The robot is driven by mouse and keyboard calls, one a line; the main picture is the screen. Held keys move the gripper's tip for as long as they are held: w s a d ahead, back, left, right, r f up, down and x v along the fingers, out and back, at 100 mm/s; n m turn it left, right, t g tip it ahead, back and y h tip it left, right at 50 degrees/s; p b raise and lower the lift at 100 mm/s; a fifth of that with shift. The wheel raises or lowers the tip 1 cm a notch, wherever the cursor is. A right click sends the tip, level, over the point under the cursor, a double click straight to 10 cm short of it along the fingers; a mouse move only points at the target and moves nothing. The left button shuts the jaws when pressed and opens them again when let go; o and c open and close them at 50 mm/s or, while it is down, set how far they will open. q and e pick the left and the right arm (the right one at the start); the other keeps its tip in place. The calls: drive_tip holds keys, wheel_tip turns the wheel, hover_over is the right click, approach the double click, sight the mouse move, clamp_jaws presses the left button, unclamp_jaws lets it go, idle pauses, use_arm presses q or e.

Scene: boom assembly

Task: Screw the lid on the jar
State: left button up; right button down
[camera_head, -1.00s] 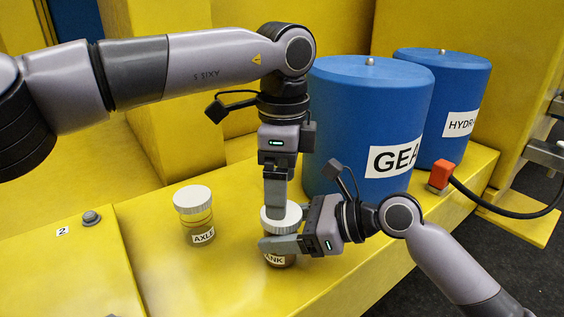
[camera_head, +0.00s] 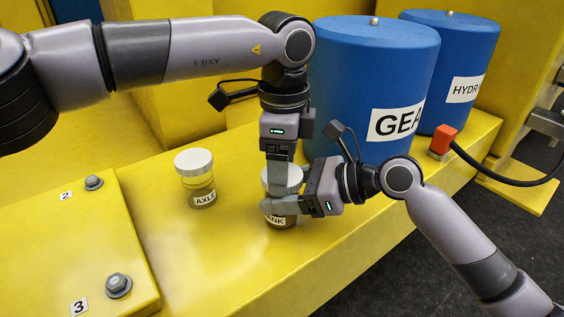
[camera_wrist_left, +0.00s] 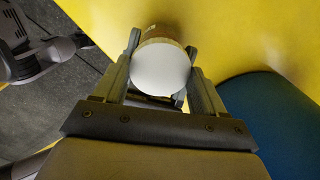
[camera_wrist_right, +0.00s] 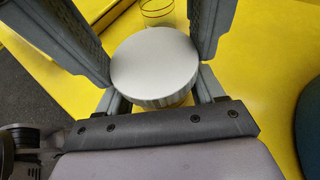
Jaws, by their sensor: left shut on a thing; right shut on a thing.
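A jar (camera_head: 281,222) with a label ending in "ANK" stands upright on the yellow ledge. A white lid (camera_head: 294,178) sits at its top; how far it is seated cannot be told. My left gripper (camera_head: 280,178) reaches down from above, shut on the lid, its fingers on either side of it. The lid also shows in the left wrist view (camera_wrist_left: 161,70) and the right wrist view (camera_wrist_right: 155,63). My right gripper (camera_head: 275,208) comes from the right, shut on the jar below the lid. The grippers hide much of the jar.
Another lidded jar, labelled "AXLE" (camera_head: 197,180), stands to the left. Two blue drums (camera_head: 370,75) stand behind, with a red plug and black cable (camera_head: 443,139) at right. A raised yellow plate with bolts (camera_head: 70,250) is at left. The front ledge is clear.

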use_arm(q)
drive_tip(key=shift+m, duration=1.6)
drive_tip(key=o, duration=1.2)
drive_tip(key=shift+c, duration=0.2)
drive_tip(key=shift+r, duration=0.15)
drive_tip(key=shift+r, duration=2.15)
drive_tip(key=shift+o, duration=0.4)
wheel_tip(320, 180, up, 12)
drive_tip(key=shift+d, duration=0.1)
